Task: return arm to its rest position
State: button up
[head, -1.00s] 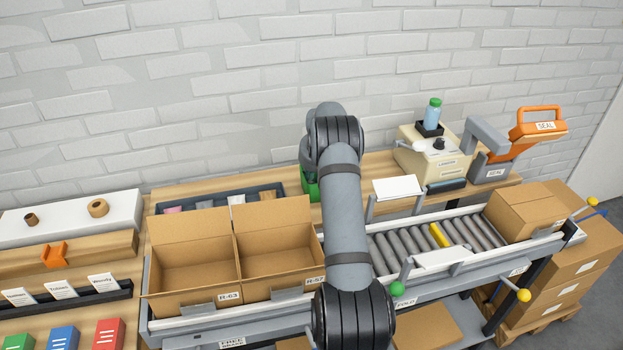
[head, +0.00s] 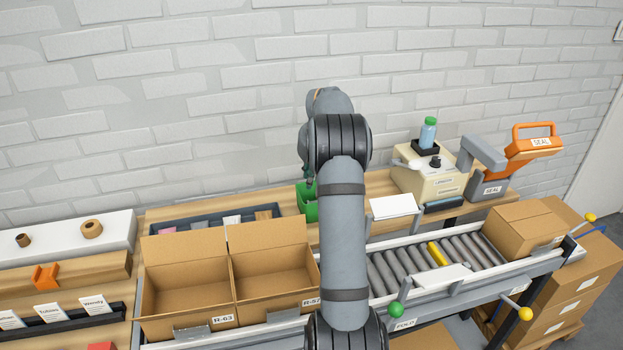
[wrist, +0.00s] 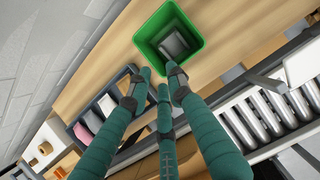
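My arm stands upright in the middle of the head view, and its end is mostly hidden behind my arm's own links. A bit of my gripper shows at the left edge of the arm, above a green bin (head: 308,211). In the wrist view my gripper (wrist: 158,82) has its teal fingers apart, with nothing between them. The green bin (wrist: 197,47) is just past the fingertips, with a dark grey item (wrist: 174,43) inside. The fingers look clear of the bin.
Two open cartons (head: 190,325) stand left of my arm. A compartment tray (head: 160,226) lies behind them. On the right are a roller conveyor (head: 405,270), a closed box (head: 520,228), a label machine (head: 425,178) and an orange-handled sealer (head: 530,146). The brick wall stands close behind.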

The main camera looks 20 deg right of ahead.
aim_at(307, 203)
jog(key=shift+f, duration=0.15)
jog(key=p+x, duration=0.1)
jog(key=x, duration=1.1)
jog(key=shift+d+f, duration=0.1)
jog(key=shift+f, duration=0.3)
jog(key=shift+f+b, duration=0.25)
jog(key=shift+b, duration=0.05)
jog(key=shift+r+p, duration=0.4)
